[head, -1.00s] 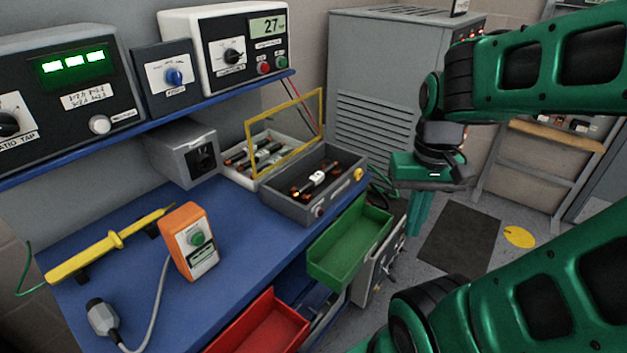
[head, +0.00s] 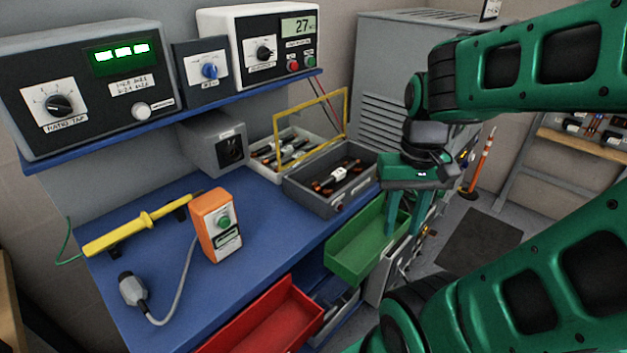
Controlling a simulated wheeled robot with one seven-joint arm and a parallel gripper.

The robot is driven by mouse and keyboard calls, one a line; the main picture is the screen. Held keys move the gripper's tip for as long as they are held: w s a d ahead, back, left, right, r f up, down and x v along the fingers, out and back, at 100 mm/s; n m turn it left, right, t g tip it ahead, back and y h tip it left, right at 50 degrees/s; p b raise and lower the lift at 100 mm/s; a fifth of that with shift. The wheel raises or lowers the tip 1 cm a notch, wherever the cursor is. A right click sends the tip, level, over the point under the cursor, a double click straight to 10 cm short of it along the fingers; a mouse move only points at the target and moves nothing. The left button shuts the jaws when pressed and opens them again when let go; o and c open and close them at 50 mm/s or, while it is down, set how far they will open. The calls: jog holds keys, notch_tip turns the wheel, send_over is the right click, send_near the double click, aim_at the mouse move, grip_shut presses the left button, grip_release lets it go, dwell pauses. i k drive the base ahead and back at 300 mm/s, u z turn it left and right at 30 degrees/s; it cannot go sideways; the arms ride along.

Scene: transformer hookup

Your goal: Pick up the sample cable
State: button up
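No item is clearly labelled as the sample cable. A short dark piece with a white label and copper-coloured ends (head: 340,174) lies in an open grey box (head: 313,199) at the back right of the blue bench. My gripper (head: 404,230) is open and empty, pointing down beside the right end of the green drawer, right of the grey box.
The green drawer (head: 345,266) and red drawer (head: 262,323) stand pulled out from the bench (head: 150,235). A yellow-framed raised lid (head: 345,105) stands behind the grey box, over a white tray. Instruments line the blue shelf (head: 240,92).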

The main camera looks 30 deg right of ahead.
aim_at(340, 174)
jog(key=u, duration=1.45)
jog(key=k, duration=1.5)
jog(key=z, duration=1.85)
jog(key=i, duration=1)
jog(key=u, duration=0.1)
